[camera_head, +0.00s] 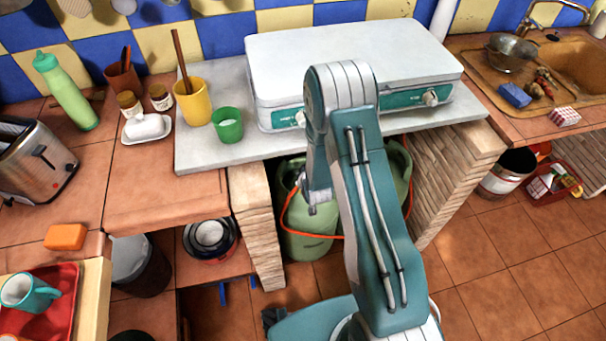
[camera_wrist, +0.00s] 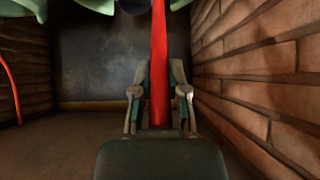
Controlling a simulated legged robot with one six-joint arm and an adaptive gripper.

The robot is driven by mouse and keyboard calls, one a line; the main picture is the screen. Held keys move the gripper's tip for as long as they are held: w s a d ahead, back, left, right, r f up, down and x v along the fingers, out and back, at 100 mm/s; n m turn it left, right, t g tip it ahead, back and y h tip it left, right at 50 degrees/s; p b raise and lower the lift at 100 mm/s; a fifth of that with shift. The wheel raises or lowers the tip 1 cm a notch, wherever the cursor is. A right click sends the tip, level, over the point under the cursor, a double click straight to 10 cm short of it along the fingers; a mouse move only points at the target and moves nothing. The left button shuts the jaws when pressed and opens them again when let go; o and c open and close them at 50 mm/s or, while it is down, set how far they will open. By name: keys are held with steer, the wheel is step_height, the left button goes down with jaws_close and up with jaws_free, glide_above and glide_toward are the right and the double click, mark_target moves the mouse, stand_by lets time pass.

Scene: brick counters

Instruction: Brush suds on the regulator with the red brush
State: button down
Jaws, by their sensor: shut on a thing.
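In the wrist view the red brush (camera_wrist: 158,50) stands upright between the fingers of my gripper (camera_wrist: 160,92), which is shut on its handle. The brush's far end runs out of the top of the picture. Green gas cylinder parts (camera_wrist: 70,5) show along the top edge, with a dark round shape (camera_wrist: 134,5) beside the brush; I cannot tell if it is the regulator. In the head view a green cylinder (camera_head: 305,247) stands under the counter, and another green part (camera_head: 399,168) shows right of my arm. A green cup (camera_head: 229,130) has pale contents.
An orange hose (camera_head: 287,206) loops by the cylinder. A brick wall (camera_wrist: 265,60) is close on the right in the wrist view. The brick support (camera_head: 257,215) and grey worktop (camera_head: 207,156) bound the space. A white stove (camera_head: 350,50) stands above.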

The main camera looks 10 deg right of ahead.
steer(key=shift+w, duration=0.25)
steer(key=shift+s, duration=0.2)
stand_by(0.3)
steer(key=shift+r, duration=0.1)
steer(key=shift+r, duration=2.45)
